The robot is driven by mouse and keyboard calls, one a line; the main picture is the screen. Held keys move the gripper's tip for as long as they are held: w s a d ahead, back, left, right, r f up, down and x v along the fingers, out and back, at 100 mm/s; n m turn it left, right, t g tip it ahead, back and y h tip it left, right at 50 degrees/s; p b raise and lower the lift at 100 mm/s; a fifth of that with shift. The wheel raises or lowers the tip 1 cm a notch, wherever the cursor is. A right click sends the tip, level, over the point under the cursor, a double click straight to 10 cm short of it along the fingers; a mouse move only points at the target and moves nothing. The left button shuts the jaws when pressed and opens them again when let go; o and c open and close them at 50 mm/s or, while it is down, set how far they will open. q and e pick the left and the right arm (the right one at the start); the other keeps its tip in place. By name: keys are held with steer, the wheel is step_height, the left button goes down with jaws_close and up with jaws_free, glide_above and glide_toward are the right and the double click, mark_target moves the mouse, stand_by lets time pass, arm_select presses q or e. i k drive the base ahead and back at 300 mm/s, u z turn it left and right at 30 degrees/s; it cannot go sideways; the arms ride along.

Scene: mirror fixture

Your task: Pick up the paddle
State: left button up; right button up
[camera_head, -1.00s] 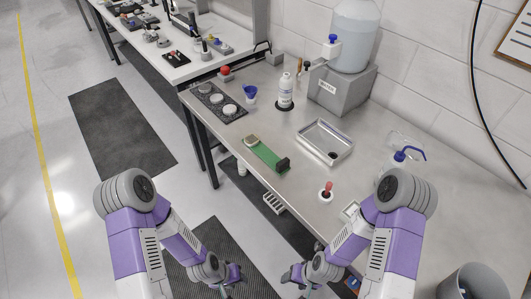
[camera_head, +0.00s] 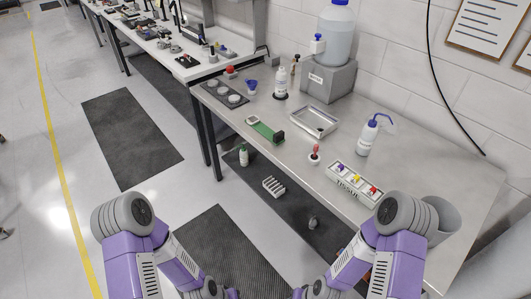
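No object is plainly recognisable as a paddle. The likeliest is a flat green strip (camera_head: 264,131) with a pale end and a dark block at its right end, lying on the steel bench (camera_head: 420,170). A small red-handled tool (camera_head: 315,149) stands upright in a white holder to its right. My two arms come in at the bottom of the picture, well short of the bench items.
A dark panel with round discs (camera_head: 222,95) lies far left. Floor mats (camera_head: 130,137) lie left of the bench.

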mark_target(277, 138)
steer(key=u, duration=0.9)
steer(key=i, duration=1.2)
steer(key=z, duration=0.55)
